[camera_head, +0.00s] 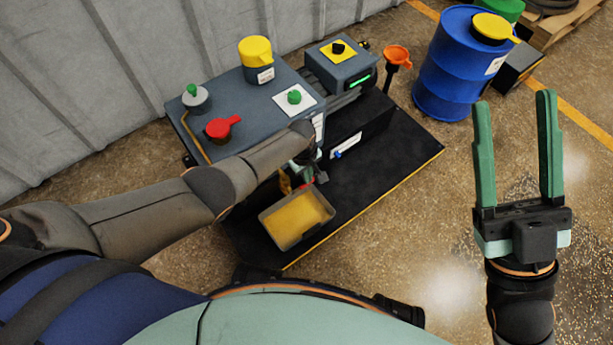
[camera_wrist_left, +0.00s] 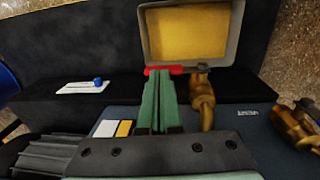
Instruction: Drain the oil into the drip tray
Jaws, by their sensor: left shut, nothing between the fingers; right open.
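The grey drip tray (camera_head: 311,232) lies on the black base below the pump unit, with yellow oil (camera_head: 298,214) covering its floor. The tray (camera_wrist_left: 237,38) also shows at the top of the left wrist view. A brass drain valve (camera_wrist_left: 203,95) reaches toward the tray's near edge. A red handle (camera_wrist_left: 163,70) sits beside the valve, right at my left fingertips; whether they touch is unclear. My left gripper (camera_wrist_left: 158,105) is shut and empty. In the head view it is partly hidden by my forearm. My right gripper (camera_head: 518,150) is open and empty over the floor at right.
A second brass fitting (camera_wrist_left: 297,125) shows in the wrist view.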

